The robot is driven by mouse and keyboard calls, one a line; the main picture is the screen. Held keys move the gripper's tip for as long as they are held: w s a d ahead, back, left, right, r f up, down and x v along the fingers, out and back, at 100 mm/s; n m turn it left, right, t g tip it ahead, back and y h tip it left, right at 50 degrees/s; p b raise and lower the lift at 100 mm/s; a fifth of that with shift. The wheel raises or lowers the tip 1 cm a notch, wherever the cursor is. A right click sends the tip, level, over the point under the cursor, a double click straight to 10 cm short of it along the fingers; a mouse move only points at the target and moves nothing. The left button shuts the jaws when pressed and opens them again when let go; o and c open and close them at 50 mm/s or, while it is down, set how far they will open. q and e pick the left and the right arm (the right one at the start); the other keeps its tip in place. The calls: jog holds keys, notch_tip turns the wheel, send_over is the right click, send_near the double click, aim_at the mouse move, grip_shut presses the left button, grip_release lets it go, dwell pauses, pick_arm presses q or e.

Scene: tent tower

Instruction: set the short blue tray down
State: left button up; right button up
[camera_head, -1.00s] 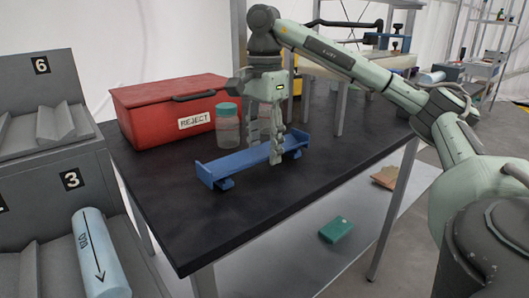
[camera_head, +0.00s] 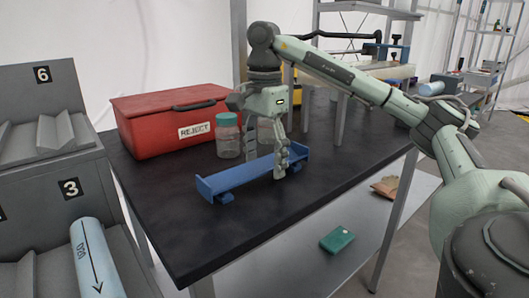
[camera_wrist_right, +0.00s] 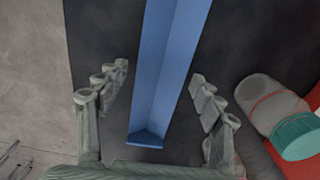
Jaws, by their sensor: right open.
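The short blue tray (camera_head: 245,176) stands on the black tabletop on its small feet, in front of the red box. It also shows in the right wrist view (camera_wrist_right: 163,75), running up from between the fingers. My right gripper (camera_head: 283,165) is low over the tray's right half, with one finger in front of it. In the right wrist view the fingers (camera_wrist_right: 160,95) are spread, with a gap on each side of the tray. The right gripper is open and holds nothing. My left gripper is not in view.
A clear jar with a teal lid (camera_head: 228,137) stands just behind the tray, close to the gripper. A red REJECT box (camera_head: 160,125) is behind left. A grey rack (camera_head: 60,160) with a blue cylinder (camera_head: 92,255) stands at left. The table's front (camera_head: 190,240) is clear.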

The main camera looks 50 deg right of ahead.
jog(key=shift+r, duration=0.3)
notch_tip(320, 180, up, 3)
jog(key=shift+r+p, duration=0.2)
jog(key=shift+p, duration=0.85)
jog(key=shift+r, duration=0.35)
notch_tip(320, 180, up, 2)
jog(key=shift+r, duration=0.1)
notch_tip(320, 180, up, 4)
jog(key=r, duration=0.1)
send_over(264, 170)
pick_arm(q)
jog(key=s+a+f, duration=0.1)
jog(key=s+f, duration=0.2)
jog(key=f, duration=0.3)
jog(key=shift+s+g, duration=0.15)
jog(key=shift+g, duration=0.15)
pick_arm(e)
jog(key=shift+r, duration=0.2)
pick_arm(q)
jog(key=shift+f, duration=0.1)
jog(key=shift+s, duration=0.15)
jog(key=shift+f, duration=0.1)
pick_arm(e)
jog(key=shift+s+d, duration=0.1)
